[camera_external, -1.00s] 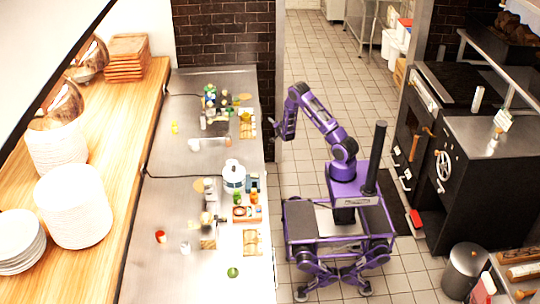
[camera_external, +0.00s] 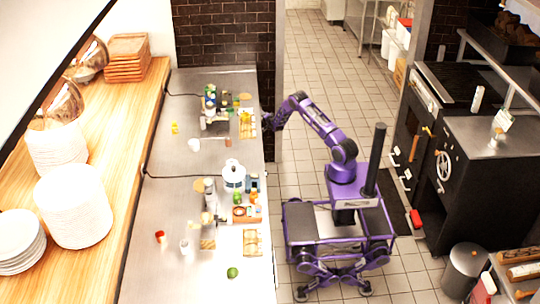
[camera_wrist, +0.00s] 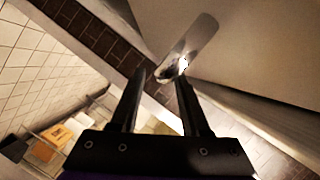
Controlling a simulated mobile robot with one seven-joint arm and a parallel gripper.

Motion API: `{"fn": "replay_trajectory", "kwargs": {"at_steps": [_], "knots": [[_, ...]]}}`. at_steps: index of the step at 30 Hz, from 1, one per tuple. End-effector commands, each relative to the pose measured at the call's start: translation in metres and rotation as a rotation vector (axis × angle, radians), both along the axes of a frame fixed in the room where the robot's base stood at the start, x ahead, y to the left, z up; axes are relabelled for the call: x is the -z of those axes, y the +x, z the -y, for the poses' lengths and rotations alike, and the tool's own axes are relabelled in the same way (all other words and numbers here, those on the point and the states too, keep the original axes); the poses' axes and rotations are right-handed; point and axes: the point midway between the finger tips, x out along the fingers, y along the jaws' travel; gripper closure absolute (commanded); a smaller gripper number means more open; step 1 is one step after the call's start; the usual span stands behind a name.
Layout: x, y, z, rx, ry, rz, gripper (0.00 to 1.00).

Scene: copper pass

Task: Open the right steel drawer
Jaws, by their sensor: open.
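In the wrist view, a shiny metal handle (camera_wrist: 196,40) stands out from a pale smooth front (camera_wrist: 255,45), which looks like the steel drawer. My gripper (camera_wrist: 162,80) is open, with its two dark fingers apart and nothing between them. The handle lies just beyond the fingertips, nearer the right finger; I cannot tell whether they touch. In the external view, my gripper (camera_external: 267,124) is at the right edge of the steel counter (camera_external: 215,165), near its far end. The drawer fronts below that edge are hidden there.
Several small bottles (camera_external: 210,97) and a white pot (camera_external: 233,174) stand on the counter. A brick wall (camera_external: 228,40) closes its far end. The tiled aisle (camera_external: 310,80) is clear beyond my base. Black ovens (camera_external: 485,170) stand to the right.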

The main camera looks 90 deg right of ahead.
Motion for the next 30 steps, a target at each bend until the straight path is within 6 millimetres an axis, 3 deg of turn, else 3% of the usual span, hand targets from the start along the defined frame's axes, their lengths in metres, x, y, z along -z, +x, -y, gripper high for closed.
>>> {"fn": "replay_trajectory", "kwargs": {"at_steps": [7,18,20,26,30], "knots": [[0.006,0.007,0.022,0.001,-0.001,0.0,0.54],[0.006,0.009,0.026,0.001,0.001,0.0,0.54],[0.006,0.009,0.026,0.001,0.001,0.0,0.61],[0.006,0.009,0.026,0.001,0.001,0.0,0.97],[0.006,0.009,0.026,0.0,0.0,0.0,1.0]]}}
